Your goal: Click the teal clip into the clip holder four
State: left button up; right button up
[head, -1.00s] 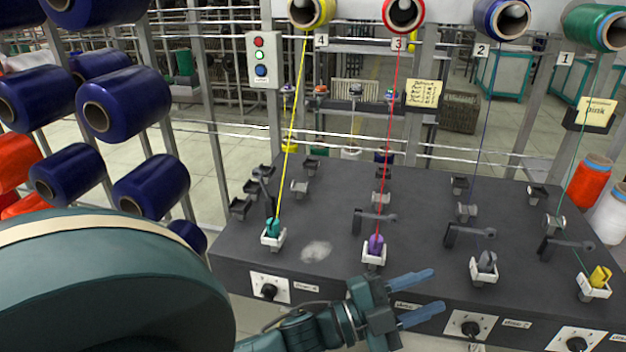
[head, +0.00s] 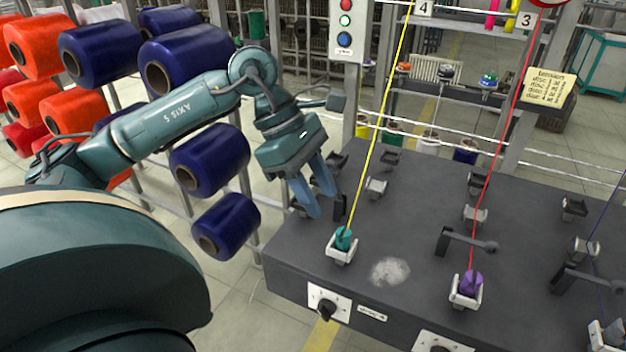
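The teal clip (head: 344,240) stands in or on the white clip holder four (head: 341,254), at the front left of the dark machine top. I cannot tell whether it is fully seated. The yellow thread (head: 375,135) runs from above down to the clip. My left gripper (head: 322,203) points downward, a little behind and left of the clip. Its two blue fingers are apart with nothing seen between them, and it does not touch the clip. A dark upright lever piece (head: 340,208) is close beside the right finger. My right gripper is not in view.
The purple clip (head: 471,284) with the red thread (head: 493,140) stands in a holder to the right. A lever arm (head: 465,242) sticks out behind it. Blue spools (head: 210,160) hang left of my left gripper. The grey-patched surface (head: 390,271) right of holder four is clear.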

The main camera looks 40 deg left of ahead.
aim_at(334, 240)
pick_arm(q)
jog(key=b+x, duration=0.2)
jog(key=x, duration=0.3)
jog(key=shift+d+f, duration=0.15)
jog(key=shift+f, duration=0.2)
jog(key=shift+w+d+f+b, duration=0.1)
jog(key=shift+d+f+b, duration=0.15)
jog(key=shift+f+b, duration=0.2)
jog(key=shift+d+f, duration=0.1)
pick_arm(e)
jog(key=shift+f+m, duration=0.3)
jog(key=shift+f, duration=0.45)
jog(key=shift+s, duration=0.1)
pick_arm(q)
jog(key=c, duration=0.8)
jog(key=shift+r+p, duration=1.6)
jog(key=shift+r, duration=0.75)
jog(key=shift+f, duration=0.1)
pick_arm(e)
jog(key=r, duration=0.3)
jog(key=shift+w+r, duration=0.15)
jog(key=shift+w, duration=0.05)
